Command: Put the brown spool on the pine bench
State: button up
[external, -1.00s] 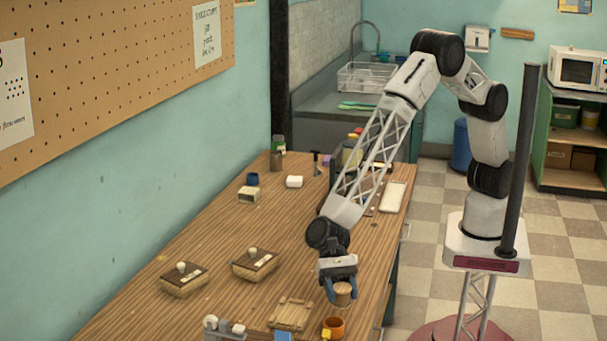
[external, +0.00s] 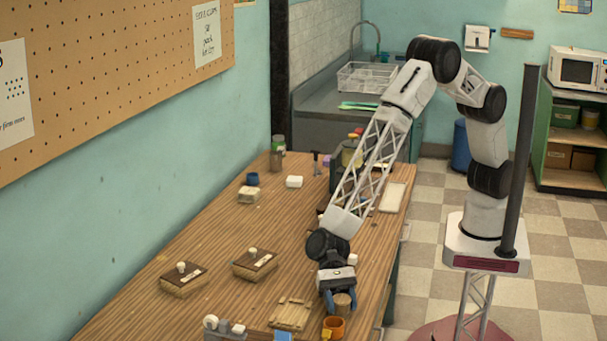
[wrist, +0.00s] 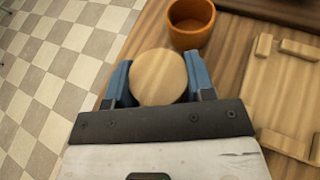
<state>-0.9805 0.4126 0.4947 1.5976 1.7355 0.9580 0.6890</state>
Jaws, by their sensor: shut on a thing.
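My gripper (external: 340,302) is shut on the brown spool (external: 343,304), with one blue finger on each side of it. In the wrist view the spool (wrist: 159,77) shows its round, pale wood top between the fingers of my gripper (wrist: 160,80). A pale pine board with raised strips (external: 290,314), which looks like the pine bench, lies on the table left of the spool. In the wrist view this board (wrist: 285,100) is to the right, apart from the spool. I cannot tell whether the spool touches the table.
An orange cup (external: 333,328) stands close to the spool; it also shows in the wrist view (wrist: 191,23). Two dark-topped boxes (external: 183,279) (external: 255,264) stand farther left. A grey holder (external: 224,330) is at the near edge. Bare tabletop (external: 225,235) lies beyond the boxes.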

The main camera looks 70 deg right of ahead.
jog(key=shift+f, duration=0.15)
jog(key=o, duration=0.9)
jog(key=shift+r, duration=0.2)
jog(key=v, duration=1.2)
jog(key=shift+r, duration=0.1)
dwell(0.4)
